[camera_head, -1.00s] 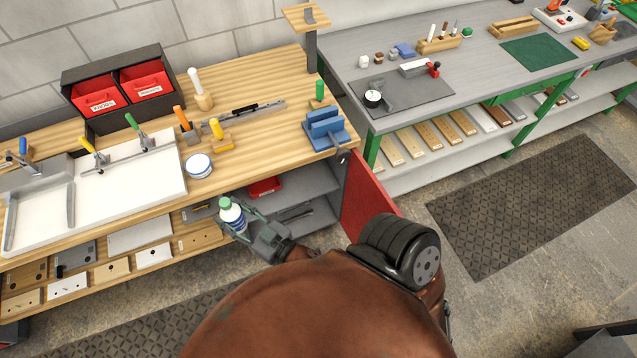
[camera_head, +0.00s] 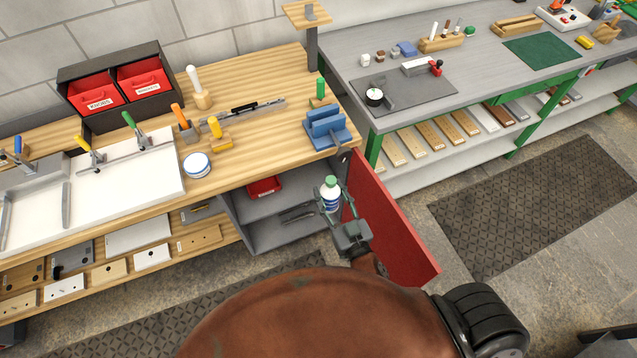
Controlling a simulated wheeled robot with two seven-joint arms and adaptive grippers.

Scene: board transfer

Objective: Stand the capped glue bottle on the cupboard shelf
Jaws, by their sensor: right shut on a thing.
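The glue bottle (camera_head: 330,197) is white with a blue label and a green cap, and it is about upright. My right gripper (camera_head: 333,207) is shut on it and holds it in front of the right part of the open cupboard, close to the red door. The cupboard shelf (camera_head: 268,206) is grey and shows to the left of the bottle, under the wooden bench. The bottle hides part of the cupboard's right side. My left gripper is out of view.
The red cupboard door (camera_head: 390,225) stands open just right of my gripper. The wooden bench top (camera_head: 262,140) overhangs the opening.

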